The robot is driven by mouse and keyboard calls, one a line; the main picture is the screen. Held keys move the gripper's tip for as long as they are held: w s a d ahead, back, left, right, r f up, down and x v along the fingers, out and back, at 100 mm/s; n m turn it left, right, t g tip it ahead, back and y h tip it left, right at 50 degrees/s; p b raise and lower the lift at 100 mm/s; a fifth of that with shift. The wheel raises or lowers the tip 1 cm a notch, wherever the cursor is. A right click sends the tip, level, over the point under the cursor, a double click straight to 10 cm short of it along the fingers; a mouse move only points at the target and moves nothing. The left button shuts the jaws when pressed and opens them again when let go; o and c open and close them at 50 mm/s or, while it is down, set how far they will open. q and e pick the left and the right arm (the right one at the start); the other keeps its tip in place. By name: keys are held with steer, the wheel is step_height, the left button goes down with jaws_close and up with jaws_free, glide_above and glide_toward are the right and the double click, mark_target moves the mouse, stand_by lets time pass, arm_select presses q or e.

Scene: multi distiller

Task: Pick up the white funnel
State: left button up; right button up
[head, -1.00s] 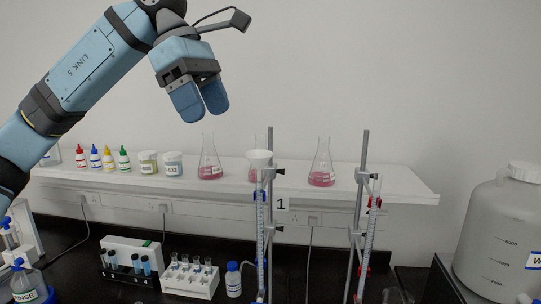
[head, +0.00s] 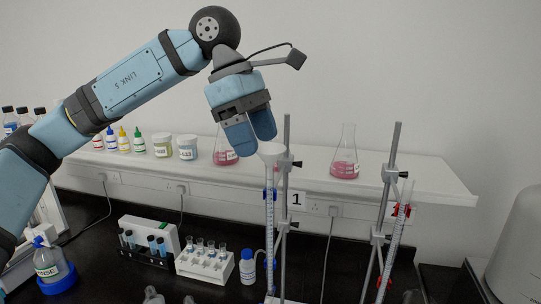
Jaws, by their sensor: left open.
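The white funnel (head: 271,152) sits upright at the top of the left burette (head: 269,215), which is clamped to a metal stand (head: 286,190). My left gripper (head: 251,146) is open and empty, its two blue fingers pointing down just above and to the left of the funnel's rim. In the picture the right finger nearly overlaps the rim; I cannot tell whether they touch. My right gripper does not show.
A shelf (head: 400,181) behind carries flasks with pink liquid, such as the right flask (head: 344,160), and small bottles. A second stand (head: 388,200) is to the right.

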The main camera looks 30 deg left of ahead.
mark_target(267, 162)
arm_select(q)
steer(key=shift+d+f+p, duration=0.25)
steer(key=shift+f+p, duration=0.05)
steer(key=shift+f, duration=0.05)
steer(key=p+x, duration=0.1)
steer(key=x, duration=0.2)
steer(key=shift+s+d+f, duration=0.15)
steer(key=shift+s, duration=0.05)
steer(key=shift+w+d+f, duration=0.1)
steer(key=shift+f, duration=0.25)
steer(key=c, duration=0.7)
steer(key=shift+r, duration=0.1)
